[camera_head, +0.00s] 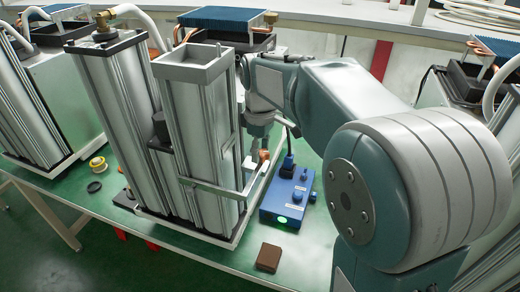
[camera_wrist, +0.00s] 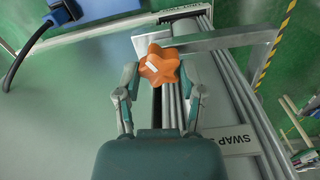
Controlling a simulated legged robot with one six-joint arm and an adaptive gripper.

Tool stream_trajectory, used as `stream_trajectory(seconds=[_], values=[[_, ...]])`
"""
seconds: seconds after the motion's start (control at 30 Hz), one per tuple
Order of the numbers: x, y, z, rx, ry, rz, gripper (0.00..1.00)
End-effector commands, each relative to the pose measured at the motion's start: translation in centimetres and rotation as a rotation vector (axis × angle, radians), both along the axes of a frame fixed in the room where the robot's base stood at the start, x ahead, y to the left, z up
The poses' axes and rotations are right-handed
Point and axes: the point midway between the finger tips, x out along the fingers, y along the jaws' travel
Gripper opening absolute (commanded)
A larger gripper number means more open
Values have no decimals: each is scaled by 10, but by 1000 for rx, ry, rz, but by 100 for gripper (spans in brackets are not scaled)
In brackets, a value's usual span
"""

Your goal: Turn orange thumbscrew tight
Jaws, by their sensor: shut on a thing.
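The orange thumbscrew (camera_wrist: 160,66) is a star-shaped knob with a pale mark on it, in the upper middle of the wrist view. My gripper (camera_wrist: 160,75) has one finger on each side of the knob and is shut on it. The knob sits at a metal bracket bar (camera_wrist: 225,40) that crosses in front of the silver column. In the head view the thumbscrew (camera_head: 264,155) is a small orange spot beside my gripper (camera_head: 260,145), at the right end of the bracket (camera_head: 225,190). The thread of the screw is hidden.
A blue box (camera_head: 288,197) with a lit green button and a cable stands right of the column. A brown block (camera_head: 268,257) lies on the green bench in front. Silver columns (camera_head: 115,100) stand close on the left. A yellow-rimmed roll (camera_head: 98,164) lies farther left.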

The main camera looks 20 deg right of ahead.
Motion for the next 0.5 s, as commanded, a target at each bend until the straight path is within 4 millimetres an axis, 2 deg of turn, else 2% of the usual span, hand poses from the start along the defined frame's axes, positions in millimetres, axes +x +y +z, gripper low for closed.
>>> stream_trajectory(seconds=[0.5], values=[[-1, -1, -3, -1, 8, -336, 4]])
